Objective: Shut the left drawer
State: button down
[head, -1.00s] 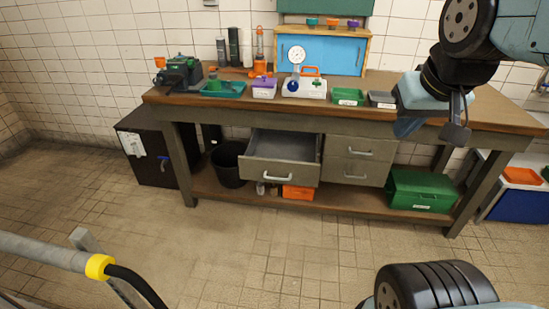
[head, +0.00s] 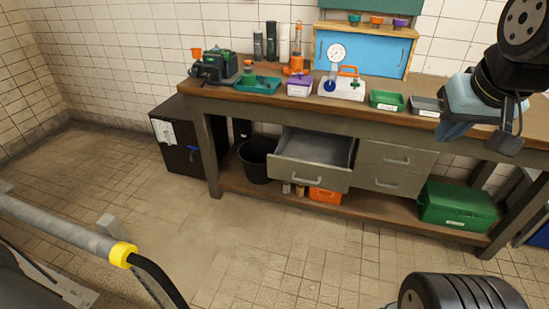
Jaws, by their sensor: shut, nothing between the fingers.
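The left drawer (head: 309,174) is a grey drawer with a pale bar handle, under the left half of the workbench. It is pulled well out, and its inside looks empty. My arm hangs in at the upper right of the head view, in front of the bench's right part. My gripper (head: 510,146) points down at the end of the arm, well to the right of the drawer and apart from it. Its fingers are small and partly hidden, and it appears shut with nothing held.
The workbench top (head: 300,101) carries trays, a gauge unit and a green machine. Two closed drawers (head: 395,168) are right of the open one. A black bucket (head: 256,160), an orange box (head: 325,195) and a green box (head: 457,206) stand below. A pipe (head: 60,227) crosses lower left.

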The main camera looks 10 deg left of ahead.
aim_at(310, 157)
jog(key=i, duration=0.85)
jog(key=z, duration=0.05)
